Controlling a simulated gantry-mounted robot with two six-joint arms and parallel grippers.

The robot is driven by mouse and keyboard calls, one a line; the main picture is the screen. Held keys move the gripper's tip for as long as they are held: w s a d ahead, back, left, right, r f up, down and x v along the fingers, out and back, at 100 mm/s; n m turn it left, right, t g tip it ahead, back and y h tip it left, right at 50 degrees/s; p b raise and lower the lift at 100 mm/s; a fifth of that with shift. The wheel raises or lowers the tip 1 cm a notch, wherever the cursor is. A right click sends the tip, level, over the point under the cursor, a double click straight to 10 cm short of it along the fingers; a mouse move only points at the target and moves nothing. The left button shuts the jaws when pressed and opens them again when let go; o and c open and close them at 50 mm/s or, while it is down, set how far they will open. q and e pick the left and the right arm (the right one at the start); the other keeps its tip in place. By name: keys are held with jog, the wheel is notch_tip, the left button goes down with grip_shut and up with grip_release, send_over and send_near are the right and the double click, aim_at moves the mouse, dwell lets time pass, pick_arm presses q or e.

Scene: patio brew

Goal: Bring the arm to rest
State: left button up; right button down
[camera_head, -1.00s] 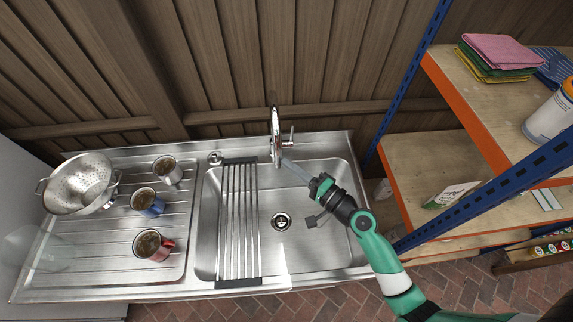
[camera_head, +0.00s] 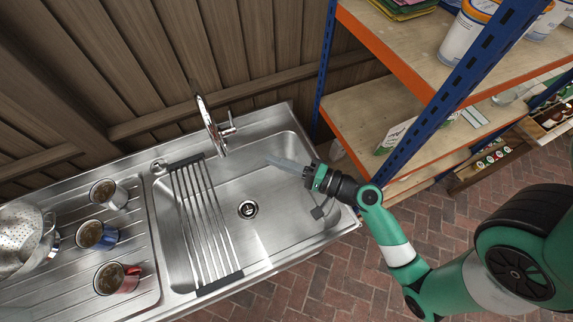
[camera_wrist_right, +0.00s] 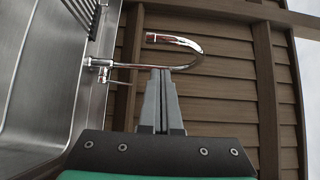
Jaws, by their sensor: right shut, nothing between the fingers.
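My right gripper (camera_head: 268,157) is over the right part of the sink basin (camera_head: 285,215), its fingers pointing left towards the tap (camera_head: 213,125). It is shut and empty. In the right wrist view the two grey fingers (camera_wrist_right: 160,72) lie together, with the curved tap spout (camera_wrist_right: 185,42) beyond their tips. The green and white right arm (camera_head: 398,255) comes in from the lower right. My left gripper is not in view.
A white mug (camera_head: 109,193), a blue mug (camera_head: 97,235) and a red mug (camera_head: 117,278), each holding dark liquid, stand on the drainboard beside a colander (camera_head: 22,240). A roll-up rack (camera_head: 205,225) spans the basin. Shelving with a blue post (camera_head: 440,100) stands at right.

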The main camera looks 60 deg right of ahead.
jog(key=shift+s, duration=1.15)
